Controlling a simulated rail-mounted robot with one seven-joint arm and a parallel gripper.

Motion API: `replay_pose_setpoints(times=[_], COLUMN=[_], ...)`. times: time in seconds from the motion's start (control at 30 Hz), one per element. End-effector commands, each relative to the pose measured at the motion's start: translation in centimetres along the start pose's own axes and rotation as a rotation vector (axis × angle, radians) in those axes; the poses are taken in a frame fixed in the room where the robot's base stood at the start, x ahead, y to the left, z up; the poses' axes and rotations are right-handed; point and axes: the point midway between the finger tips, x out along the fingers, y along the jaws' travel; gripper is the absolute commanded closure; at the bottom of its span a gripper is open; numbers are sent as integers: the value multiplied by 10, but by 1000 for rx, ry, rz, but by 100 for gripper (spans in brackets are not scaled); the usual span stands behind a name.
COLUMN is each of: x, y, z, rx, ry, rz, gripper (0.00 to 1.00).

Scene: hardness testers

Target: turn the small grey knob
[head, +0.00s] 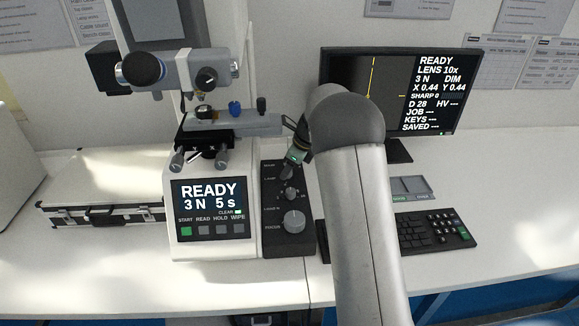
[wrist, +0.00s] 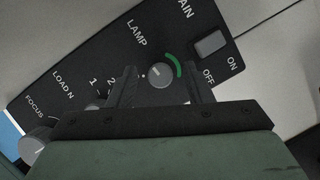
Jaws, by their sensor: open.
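The small grey knob (wrist: 158,74), beside the LAMP label with a green arc along one side, sits on the dark control panel. In the wrist view it lies between the two fingers of my gripper (wrist: 159,80), which are apart, with a gap showing on both sides. In the head view my gripper (head: 296,154) is angled down over the upper part of the panel (head: 270,246), and my arm and gripper partly hide that area. I cannot tell how deep the fingers reach around the knob.
A LOAD N selector (head: 291,194) and a larger FOCUS knob (head: 294,221) are lower on the panel. A grey ON/OFF switch (wrist: 210,43) is close to one finger. The tester's screen (head: 209,195) reads READY. A monitor (head: 432,90) and keyboard (head: 436,232) stand right.

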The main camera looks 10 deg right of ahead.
Motion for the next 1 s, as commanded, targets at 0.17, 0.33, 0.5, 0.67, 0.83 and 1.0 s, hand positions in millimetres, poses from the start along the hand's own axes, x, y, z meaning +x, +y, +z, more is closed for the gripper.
replay_pose_setpoints(times=[0.17,0.33,0.5,0.67,0.83,1.0], x=[0,0,0,0,-2,-2], y=[0,0,0,0,-1,-2], z=[0,0,0,0,1,1], rx=[0,0,-4,-35,-114,-239], ry=[0,0,0,0,-1,-1], rz=[0,1,3,17,50,103], gripper=[63,99,99,99,99,99])
